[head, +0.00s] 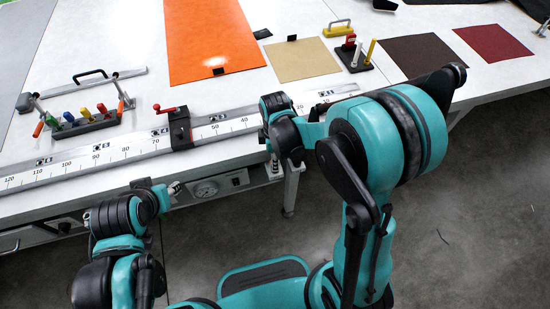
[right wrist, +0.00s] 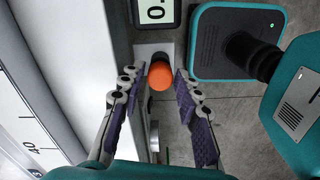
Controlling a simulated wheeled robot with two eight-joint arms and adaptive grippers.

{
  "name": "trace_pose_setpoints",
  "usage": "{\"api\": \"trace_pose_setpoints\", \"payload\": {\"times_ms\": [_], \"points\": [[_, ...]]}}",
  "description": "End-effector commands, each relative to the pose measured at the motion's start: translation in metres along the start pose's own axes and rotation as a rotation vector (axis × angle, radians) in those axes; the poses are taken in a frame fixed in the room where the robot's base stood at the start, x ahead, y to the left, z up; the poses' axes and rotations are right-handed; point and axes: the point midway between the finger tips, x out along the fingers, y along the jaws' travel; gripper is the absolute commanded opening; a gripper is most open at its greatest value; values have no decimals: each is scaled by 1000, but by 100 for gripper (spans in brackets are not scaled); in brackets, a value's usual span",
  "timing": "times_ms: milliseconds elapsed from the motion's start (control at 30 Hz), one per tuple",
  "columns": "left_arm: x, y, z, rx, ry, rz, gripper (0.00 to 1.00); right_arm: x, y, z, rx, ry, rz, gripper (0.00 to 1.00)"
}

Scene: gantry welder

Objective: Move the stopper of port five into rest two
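In the right wrist view an orange round-ended stopper (right wrist: 161,76) sits on a pale metal surface beside the table's edge. My right gripper (right wrist: 157,80) is open, with one fingertip on each side of the stopper; I cannot tell whether they touch it. In the head view my right gripper (head: 273,168) points down at the table's front edge, and the stopper is hidden there. My left gripper (head: 174,188) is low in front of the table, small and partly hidden by its wrist. Neither port five nor rest two can be identified by number.
A dark rack (head: 88,124) with several coloured handles stands at left. A long ruler rail (head: 100,157) with a red-levered clamp (head: 180,130) runs along the front. A black peg stand (head: 355,64) is at the back. A gauge (head: 205,189) is under the table edge.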

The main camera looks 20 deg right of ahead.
Motion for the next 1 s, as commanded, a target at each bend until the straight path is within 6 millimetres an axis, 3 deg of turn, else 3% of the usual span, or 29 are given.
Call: {"api": "trace_pose_setpoints", "payload": {"times_ms": [467, 1000], "points": [[0, 0, 0, 0, 0, 0, 40, -6, 0, 0, 0, 0, 1, 48], [0, 0, 0, 0, 0, 0, 40, -106, 0, 0, 0, 0, 0, 48]]}}
